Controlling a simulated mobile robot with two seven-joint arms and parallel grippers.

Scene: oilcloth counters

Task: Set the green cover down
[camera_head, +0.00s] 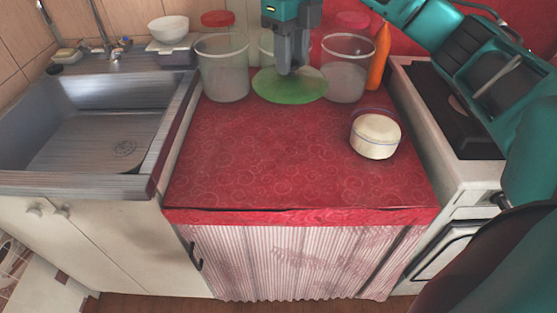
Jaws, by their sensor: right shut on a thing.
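The green cover (268,87) is a flat round disc near the back of the red counter (270,150), in front of and between two clear containers. My right gripper (288,70) points down at the middle of the cover and is shut on it. The fingertips hide the grip point. I cannot tell whether the cover touches the counter or hangs a little above it. My left gripper is not in view.
Clear containers stand at the back left (223,80) and back right (345,82), close to the cover. An orange bottle (379,60) is beside the right one. A cream round tub (375,137) sits at the right. The counter's front and middle are clear. A sink (100,130) lies left.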

